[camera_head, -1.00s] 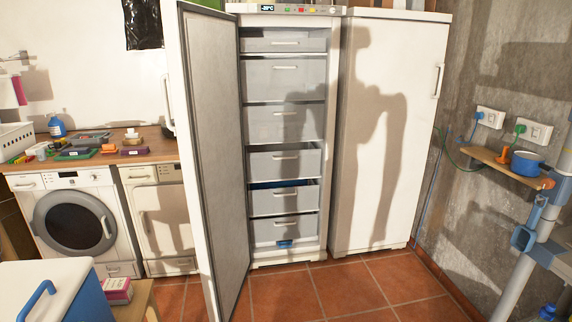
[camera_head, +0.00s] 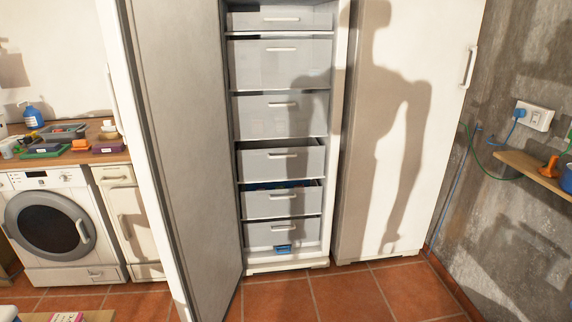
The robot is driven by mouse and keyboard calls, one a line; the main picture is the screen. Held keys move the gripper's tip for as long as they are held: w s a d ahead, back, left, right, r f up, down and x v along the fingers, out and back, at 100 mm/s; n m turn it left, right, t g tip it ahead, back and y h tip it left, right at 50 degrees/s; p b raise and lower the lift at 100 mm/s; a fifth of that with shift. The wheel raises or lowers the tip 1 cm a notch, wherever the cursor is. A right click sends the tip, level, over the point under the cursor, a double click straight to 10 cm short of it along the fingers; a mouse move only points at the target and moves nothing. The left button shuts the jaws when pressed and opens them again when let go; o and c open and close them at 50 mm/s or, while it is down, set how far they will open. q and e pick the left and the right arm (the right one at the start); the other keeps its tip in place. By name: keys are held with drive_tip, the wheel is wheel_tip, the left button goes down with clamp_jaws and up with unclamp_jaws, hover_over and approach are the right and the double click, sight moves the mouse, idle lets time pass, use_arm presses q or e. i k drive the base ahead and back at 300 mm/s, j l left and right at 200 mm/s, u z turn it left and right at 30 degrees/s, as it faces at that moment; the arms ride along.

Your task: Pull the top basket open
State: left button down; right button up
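The upright freezer stands in the middle with its door (camera_head: 185,150) swung open to the left. Inside is a column of several grey baskets with pale handles. The top basket (camera_head: 280,19) is at the upper end of the opening, partly near the picture's top edge, and looks pushed in. The larger basket (camera_head: 278,66) below it also looks closed. Lower down, a basket (camera_head: 280,161) and the one under it (camera_head: 283,203) have dark gaps above their fronts. Neither of my grippers shows in the view.
A second white cabinet (camera_head: 400,130) with a closed door stands right of the freezer. A washing machine (camera_head: 55,225) and a worktop with small items are at the left. A wall shelf (camera_head: 535,172) juts out at the right. The tiled floor (camera_head: 350,292) in front is clear.

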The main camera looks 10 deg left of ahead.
sight(301, 156)
drive_tip(key=i+j, duration=0.15)
drive_tip(key=j, duration=0.2)
drive_tip(key=i+j, duration=0.2)
drive_tip(key=j, duration=0.15)
drive_tip(key=i+j, duration=0.15)
drive_tip(key=j, duration=0.15)
drive_tip(key=j+u, duration=0.05)
